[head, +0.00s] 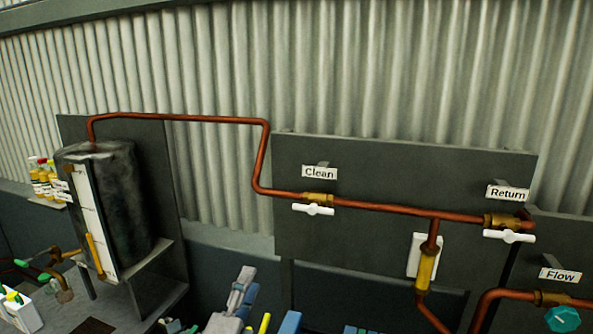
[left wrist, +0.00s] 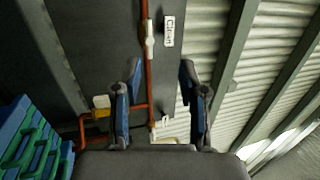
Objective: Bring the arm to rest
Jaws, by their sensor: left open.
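My left gripper (head: 243,292) shows at the bottom edge of the head view, left of centre, with only its grey and blue upper parts visible. In the left wrist view the same gripper (left wrist: 161,68) is open, its two blue-padded fingers well apart and nothing between them. Behind the fingers are the dark panel (left wrist: 85,45), the copper pipe (left wrist: 146,75) and the Clean label (left wrist: 169,31). In the head view the gripper is below the Clean valve's white handle (head: 313,209) and apart from it. My right gripper is in neither view.
A dark tank (head: 125,200) stands at the left, with small bottles (head: 42,180) beside it. The Return valve handle (head: 509,236) and a teal Flow knob (head: 562,319) are at the right. Blue and green containers (left wrist: 30,145) lie left of the gripper in the wrist view.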

